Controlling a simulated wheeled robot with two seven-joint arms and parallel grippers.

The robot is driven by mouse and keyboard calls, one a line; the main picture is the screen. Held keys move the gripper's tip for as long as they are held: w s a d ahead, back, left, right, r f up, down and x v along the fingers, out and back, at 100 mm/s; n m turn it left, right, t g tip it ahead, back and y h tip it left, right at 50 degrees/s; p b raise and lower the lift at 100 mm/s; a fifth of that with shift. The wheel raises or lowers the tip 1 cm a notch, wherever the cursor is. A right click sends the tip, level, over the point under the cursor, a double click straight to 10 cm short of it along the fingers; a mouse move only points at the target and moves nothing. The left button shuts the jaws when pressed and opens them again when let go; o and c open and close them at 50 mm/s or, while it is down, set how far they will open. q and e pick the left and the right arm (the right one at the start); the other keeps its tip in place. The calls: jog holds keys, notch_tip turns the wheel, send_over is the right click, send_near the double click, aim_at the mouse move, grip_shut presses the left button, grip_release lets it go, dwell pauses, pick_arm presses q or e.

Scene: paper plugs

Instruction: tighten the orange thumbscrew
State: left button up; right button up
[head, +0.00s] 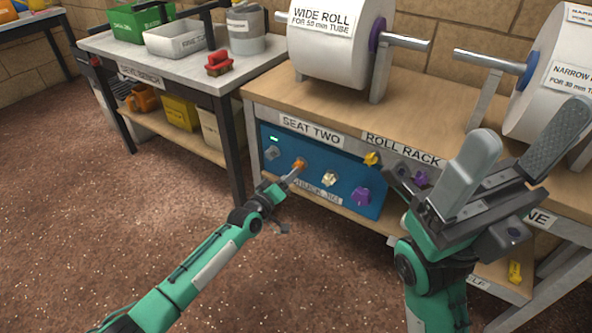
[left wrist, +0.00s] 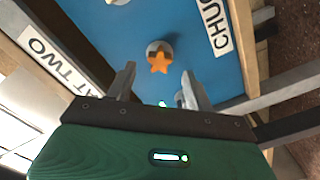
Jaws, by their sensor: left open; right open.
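The orange thumbscrew (head: 299,164) is on the blue panel (head: 318,165) under the "SEAT TWO" label. In the left wrist view it is a star-shaped orange knob (left wrist: 159,63) on a pale round base. My left gripper (head: 289,178) is at the panel, close to the thumbscrew. In the left wrist view its two fingers (left wrist: 158,78) are open, with the knob in line with the gap between them, and no finger visibly touches it. My right gripper (head: 530,125) is open and empty, raised in front of the bench at the right, away from the panel.
Other knobs sit on the panel: a grey one (head: 272,153), a pale one (head: 329,179), a yellow one (head: 372,158) and a purple one (head: 361,196). The bench top (head: 420,110) overhangs it and carries paper rolls (head: 335,50). The floor in front is clear.

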pick_arm(q)
jog(key=shift+b+x, duration=1.25)
jog(key=shift+x, duration=0.8)
jog(key=shift+c, duration=0.2)
jog(key=c, duration=0.9)
